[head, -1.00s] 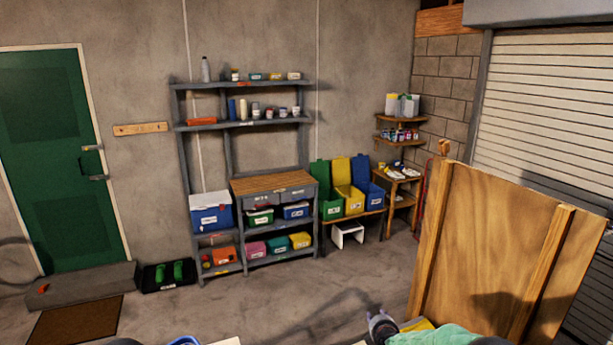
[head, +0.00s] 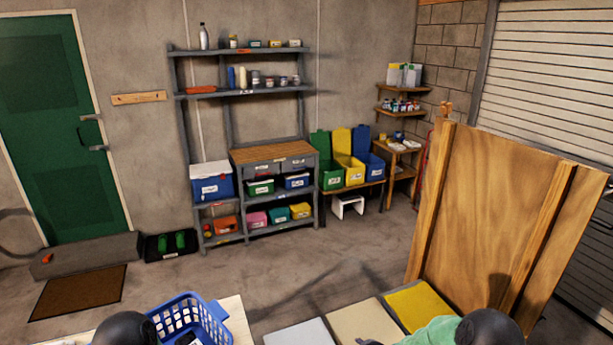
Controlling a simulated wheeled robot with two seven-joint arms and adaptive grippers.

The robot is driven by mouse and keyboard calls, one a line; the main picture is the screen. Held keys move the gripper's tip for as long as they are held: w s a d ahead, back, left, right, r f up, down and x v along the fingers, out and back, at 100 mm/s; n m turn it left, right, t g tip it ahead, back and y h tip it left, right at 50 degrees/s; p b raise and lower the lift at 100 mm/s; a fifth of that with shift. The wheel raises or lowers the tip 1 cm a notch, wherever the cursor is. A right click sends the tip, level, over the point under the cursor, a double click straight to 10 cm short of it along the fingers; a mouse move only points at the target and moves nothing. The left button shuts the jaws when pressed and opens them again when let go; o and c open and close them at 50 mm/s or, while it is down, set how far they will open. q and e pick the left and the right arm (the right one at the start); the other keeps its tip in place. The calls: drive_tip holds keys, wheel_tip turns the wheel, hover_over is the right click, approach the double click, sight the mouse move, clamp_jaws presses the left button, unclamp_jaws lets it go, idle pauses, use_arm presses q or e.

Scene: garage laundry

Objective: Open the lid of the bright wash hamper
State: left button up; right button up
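Three flat panels, apparently hamper lids, lie side by side at the bottom of the head view: a pale grey lid (head: 299,333), a beige lid (head: 363,322) and a yellow lid (head: 419,304). They look shut. No label shows on them, so I cannot tell for certain which is the bright wash hamper; the yellow one is the brightest. Their fronts are below the picture. My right arm is at the lower right, in front of the yellow lid. Only a dark sliver, probably my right gripper (head: 369,342), shows at the bottom edge. My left gripper is out of view.
A blue laundry basket (head: 205,318) stands on a pale surface (head: 240,322) at the lower left. A tall wooden panel (head: 490,215) rises right beside the yellow lid. Shelves (head: 243,150) and colored bins (head: 352,173) line the back wall. The floor between is clear.

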drive_tip(key=s+a+f+m+g+y+b, duration=0.1)
drive_tip(key=s+a+f+m+g+b, duration=0.1)
drive_tip(key=s+f+m+b, duration=0.2)
drive_tip(key=s+a+f+m+g+b, duration=0.2)
drive_tip(key=s+a+f+m+b, duration=0.1)
drive_tip(key=s+f, duration=0.8)
drive_tip(key=s+a+f+m+g+y+b, duration=0.1)
drive_tip(key=s+f+m+b, duration=0.4)
drive_tip(key=s, duration=1)
wheel_tip(320, 180, down, 3)
drive_tip(key=shift+a+r+m+g+y, duration=0.25)
drive_tip(key=shift+a+m+g, duration=0.35)
drive_tip(key=shift+a+g, duration=0.3)
drive_tip(key=s, duration=0.1)
drive_tip(key=s+f+m+g+b, duration=0.1)
drive_tip(key=s, duration=0.1)
drive_tip(key=s+m+b, duration=0.1)
drive_tip(key=s, duration=0.1)
drive_tip(key=shift+a+f+y, duration=0.15)
drive_tip(key=shift+a+y, duration=0.1)
drive_tip(key=shift+a, duration=0.1)
drive_tip(key=c, duration=0.4)
drive_tip(key=shift+s, duration=0.2)
clamp_jaws()
drive_tip(key=shift+m, duration=0.3)
